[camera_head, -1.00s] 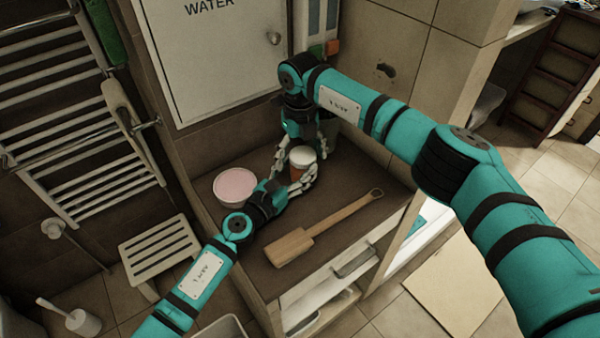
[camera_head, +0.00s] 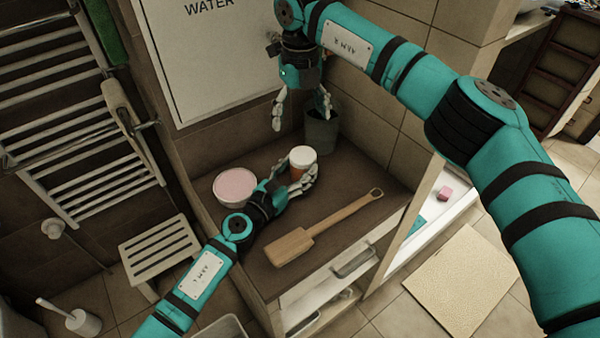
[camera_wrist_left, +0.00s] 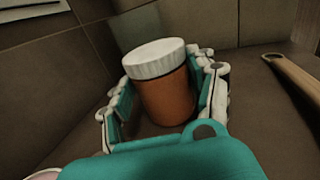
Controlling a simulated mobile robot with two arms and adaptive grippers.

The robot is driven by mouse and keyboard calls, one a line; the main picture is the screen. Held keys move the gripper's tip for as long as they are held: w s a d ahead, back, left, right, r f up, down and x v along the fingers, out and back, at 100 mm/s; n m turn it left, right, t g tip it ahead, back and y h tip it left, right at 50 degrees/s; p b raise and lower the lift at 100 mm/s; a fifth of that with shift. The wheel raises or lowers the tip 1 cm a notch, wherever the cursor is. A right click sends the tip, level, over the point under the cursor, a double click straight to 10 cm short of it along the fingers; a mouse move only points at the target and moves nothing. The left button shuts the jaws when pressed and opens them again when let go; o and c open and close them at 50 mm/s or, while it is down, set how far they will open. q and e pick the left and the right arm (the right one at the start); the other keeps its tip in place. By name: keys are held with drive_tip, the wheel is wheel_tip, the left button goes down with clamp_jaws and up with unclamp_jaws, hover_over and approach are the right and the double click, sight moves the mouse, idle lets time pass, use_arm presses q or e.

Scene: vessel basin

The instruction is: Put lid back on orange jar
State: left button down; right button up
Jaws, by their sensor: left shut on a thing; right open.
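The orange jar (camera_head: 297,172) stands upright on the dark counter. The white lid (camera_head: 303,154) sits on top of the jar, and in the left wrist view the lid (camera_wrist_left: 153,57) covers the mouth of the jar (camera_wrist_left: 168,98) and looks about level. My left gripper (camera_head: 302,175) is shut around the jar's body, one finger on each side. My right gripper (camera_head: 303,112) is open and empty, above and behind the jar, apart from the lid.
A pink-topped bowl (camera_head: 235,186) stands left of the jar. A wooden paddle (camera_head: 324,228) lies in front of it. A dark cup (camera_head: 321,131) stands behind, near the right gripper. The counter's (camera_head: 366,178) right part is clear.

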use_arm(q)
drive_tip(key=shift+c, duration=1.6)
unclamp_jaws()
drive_tip(key=shift+a, duration=0.1)
drive_tip(key=v, duration=1.2)
drive_tip(key=shift+r, duration=0.1)
